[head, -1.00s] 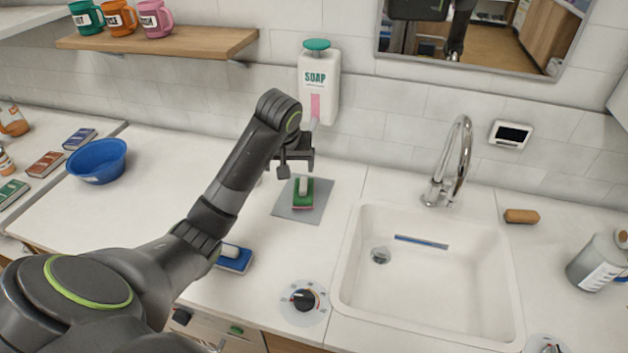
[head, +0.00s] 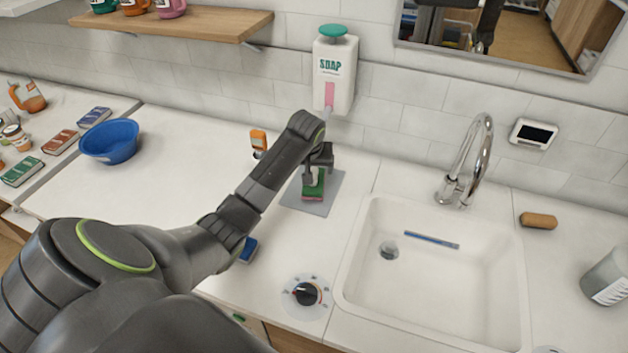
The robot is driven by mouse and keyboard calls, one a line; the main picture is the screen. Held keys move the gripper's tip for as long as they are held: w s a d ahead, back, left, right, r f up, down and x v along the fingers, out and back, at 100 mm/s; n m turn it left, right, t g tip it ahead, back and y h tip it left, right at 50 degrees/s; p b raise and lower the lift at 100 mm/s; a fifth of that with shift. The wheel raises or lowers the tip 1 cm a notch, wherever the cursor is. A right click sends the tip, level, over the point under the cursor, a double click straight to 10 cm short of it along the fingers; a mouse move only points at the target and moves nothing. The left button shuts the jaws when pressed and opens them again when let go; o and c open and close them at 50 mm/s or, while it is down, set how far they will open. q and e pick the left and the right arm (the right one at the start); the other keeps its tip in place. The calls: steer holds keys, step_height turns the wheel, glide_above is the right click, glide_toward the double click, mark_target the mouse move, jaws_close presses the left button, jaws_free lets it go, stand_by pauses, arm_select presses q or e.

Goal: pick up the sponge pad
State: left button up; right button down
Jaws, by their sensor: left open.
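A green pad with a pinkish-red lower layer (head: 313,190), which looks like the sponge pad, lies on a grey square mat (head: 328,204) left of the sink. A pale upright grip on top of it is partly covered by my gripper. My left gripper (head: 316,172) is open and points down right at the pad's upper part. I cannot tell whether its fingers touch the grip. A blue pad (head: 248,250) lies on the counter, mostly hidden behind my left arm. My right gripper is not in view.
The white sink (head: 430,270) with its tap (head: 470,165) is to the right. A soap dispenser (head: 335,75) hangs on the wall behind. A round dial (head: 306,293) is at the front. A blue bowl (head: 109,142) and a tan block (head: 538,220) stand farther off.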

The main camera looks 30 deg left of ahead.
mark_target(314, 173)
arm_select(q)
steer(key=shift+d+p+x, duration=0.2)
steer(key=shift+p+x, duration=0.15)
steer(key=shift+x, duration=0.8)
steer(key=shift+d+p+x, duration=0.2)
steer(key=shift+p+x, duration=0.15)
steer(key=shift+x, duration=0.8)
steer(key=shift+w+f, duration=0.1)
steer(key=shift+f, duration=0.35)
steer(key=shift+c, duration=0.3)
steer(key=c, duration=1)
